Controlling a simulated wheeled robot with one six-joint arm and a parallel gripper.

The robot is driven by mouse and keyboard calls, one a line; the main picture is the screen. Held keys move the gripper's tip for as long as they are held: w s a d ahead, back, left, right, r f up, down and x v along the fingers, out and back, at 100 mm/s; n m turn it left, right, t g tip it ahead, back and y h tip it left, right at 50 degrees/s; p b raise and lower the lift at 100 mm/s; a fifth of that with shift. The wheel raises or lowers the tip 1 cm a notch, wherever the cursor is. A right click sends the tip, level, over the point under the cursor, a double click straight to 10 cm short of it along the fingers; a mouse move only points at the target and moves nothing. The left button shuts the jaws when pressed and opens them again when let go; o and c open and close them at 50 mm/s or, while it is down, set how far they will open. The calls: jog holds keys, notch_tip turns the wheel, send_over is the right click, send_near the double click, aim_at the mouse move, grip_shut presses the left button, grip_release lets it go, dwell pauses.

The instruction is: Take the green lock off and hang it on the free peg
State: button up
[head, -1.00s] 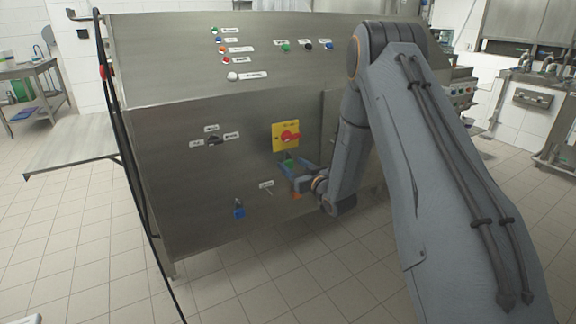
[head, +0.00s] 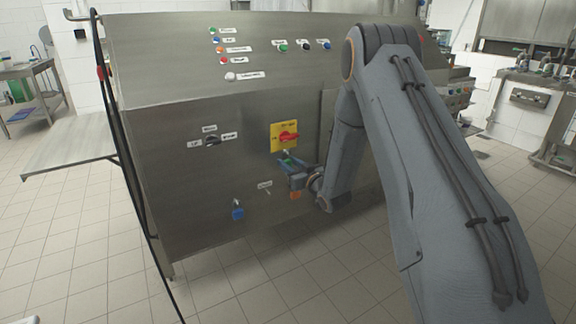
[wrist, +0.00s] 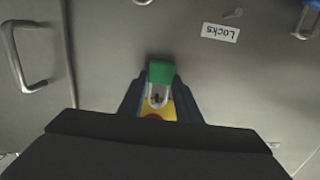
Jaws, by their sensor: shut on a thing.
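The green lock (wrist: 161,72) is between the fingers of my gripper (wrist: 161,100), which is shut on it. Its metal shackle shows in front of the yellow plate in the wrist view. I cannot tell whether the shackle is still through the switch. In the head view the green lock (head: 289,161) shows just below the yellow plate (head: 277,139) with its red switch (head: 289,136), with my gripper (head: 284,165) around it. A bare peg (wrist: 233,13) is beside the "Locks" label (wrist: 220,32). A blue lock (head: 238,213) hangs left of that peg in the head view.
An orange thing (head: 295,195) shows just below my gripper, partly hidden. A black selector switch (head: 212,141) and labelled buttons (head: 231,76) are on the steel panel. A metal handle (wrist: 20,55) shows in the wrist view. A dark cable (head: 121,140) hangs along the panel's left edge.

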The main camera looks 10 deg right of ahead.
jog(key=shift+r, duration=0.7)
jog(key=f+v, duration=0.1)
jog(key=v, duration=1.7)
